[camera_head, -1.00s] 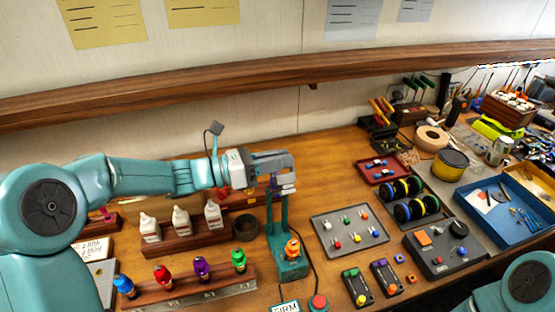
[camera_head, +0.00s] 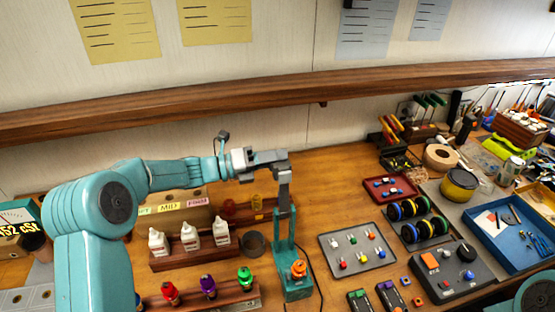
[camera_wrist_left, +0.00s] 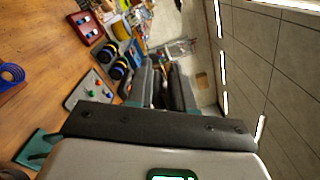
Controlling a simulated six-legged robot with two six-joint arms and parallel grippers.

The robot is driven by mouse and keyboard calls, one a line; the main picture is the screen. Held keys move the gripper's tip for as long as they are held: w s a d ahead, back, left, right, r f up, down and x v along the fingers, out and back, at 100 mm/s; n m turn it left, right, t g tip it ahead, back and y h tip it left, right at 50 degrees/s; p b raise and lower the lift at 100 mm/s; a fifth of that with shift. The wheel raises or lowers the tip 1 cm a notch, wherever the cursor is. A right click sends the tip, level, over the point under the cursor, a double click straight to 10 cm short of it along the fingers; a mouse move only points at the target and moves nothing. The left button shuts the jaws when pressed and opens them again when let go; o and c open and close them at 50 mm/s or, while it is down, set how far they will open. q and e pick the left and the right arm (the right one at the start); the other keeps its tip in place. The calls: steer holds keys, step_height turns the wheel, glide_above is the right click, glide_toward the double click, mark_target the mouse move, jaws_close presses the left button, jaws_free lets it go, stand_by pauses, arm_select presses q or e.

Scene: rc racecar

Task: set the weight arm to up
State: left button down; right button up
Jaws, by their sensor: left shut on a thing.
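A teal stand (camera_head: 294,284) with an upright post and an orange knob (camera_head: 299,269) on its base stands right of the white bottles. A grey arm piece (camera_head: 285,195) stands near upright at the post's top; I take it to be the weight arm. My left gripper (camera_head: 283,160) is at its top end, shut on it. In the left wrist view the two dark fingers (camera_wrist_left: 163,88) lie close together, and what is between them is hard to see. Part of the teal stand (camera_wrist_left: 38,148) shows at lower left there. My right gripper is out of view.
White bottles (camera_head: 191,237) in a wooden rack and a dark round cup (camera_head: 254,243) stand left of the stand. Colored bottles (camera_head: 208,286) stand in front. A grey tray of small pegs (camera_head: 357,247) lies to the right. A wooden shelf (camera_head: 330,88) runs behind.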

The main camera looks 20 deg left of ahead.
arm_select(q)
steer(key=shift+f, duration=0.8)
steer(key=c, duration=1.2)
jaws_free()
steer(key=shift+o, duration=0.2)
steer(key=shift+a, duration=0.1)
steer(key=shift+s+r, duration=0.1)
steer(key=shift+r, duration=0.05)
steer(key=b+v, duration=0.4)
steer(key=v, duration=1.2)
steer(key=shift+r, duration=0.25)
steer(key=shift+a, duration=0.25)
steer(key=shift+s+d, duration=0.15)
